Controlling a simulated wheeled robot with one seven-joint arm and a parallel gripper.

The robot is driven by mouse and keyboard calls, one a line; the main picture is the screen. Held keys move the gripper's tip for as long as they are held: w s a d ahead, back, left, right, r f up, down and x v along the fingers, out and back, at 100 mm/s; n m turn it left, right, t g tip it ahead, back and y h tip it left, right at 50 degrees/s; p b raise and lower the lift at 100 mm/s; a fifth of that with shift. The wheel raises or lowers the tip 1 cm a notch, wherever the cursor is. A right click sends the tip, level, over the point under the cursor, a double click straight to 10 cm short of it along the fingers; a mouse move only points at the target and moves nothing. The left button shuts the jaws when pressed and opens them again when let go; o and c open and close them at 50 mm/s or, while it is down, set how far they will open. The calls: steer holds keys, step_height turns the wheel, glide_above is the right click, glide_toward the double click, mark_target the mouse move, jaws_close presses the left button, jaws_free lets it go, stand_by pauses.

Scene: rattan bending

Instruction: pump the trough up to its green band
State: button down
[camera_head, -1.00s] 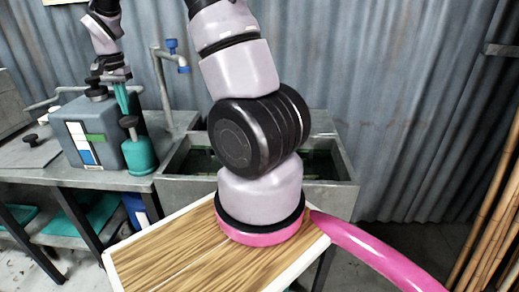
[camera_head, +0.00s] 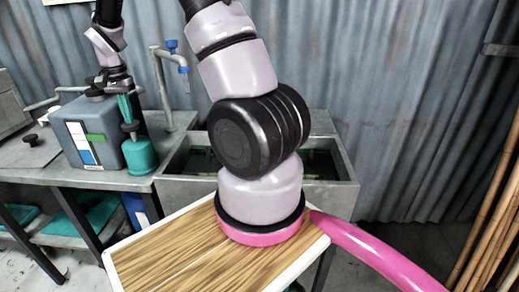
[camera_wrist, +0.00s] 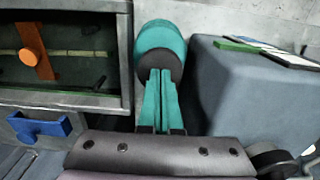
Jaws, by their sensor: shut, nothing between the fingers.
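The pump is a teal cylinder with a dark round knob (camera_head: 129,126) on top, on the grey bench beside the trough. My gripper (camera_head: 124,116) has teal fingers, shut together and empty, pointing down at the knob. In the wrist view the fingertips (camera_wrist: 161,72) overlap the dark knob (camera_wrist: 158,62) and seem to touch it; the teal pump body (camera_wrist: 160,35) shows beyond. The trough (camera_head: 190,185) is a grey basin, partly hidden by my arm. Its inside shows dark, with an orange part (camera_wrist: 32,60) and a pale green line across it. The water level is unclear.
A blue-grey tank (camera_head: 108,140) stands left of the pump, with a white panel bearing green and blue patches. A tap with blue handles (camera_head: 172,47) rises behind the bench. A wood-topped table (camera_head: 160,260) is in front. Bamboo poles lean at the right.

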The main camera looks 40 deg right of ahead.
steer(key=shift+f, duration=1.55)
steer(key=shift+r, duration=3.15)
steer(key=shift+f, duration=3.2)
steer(key=shift+r, duration=3.25)
steer(key=shift+f, duration=0.1)
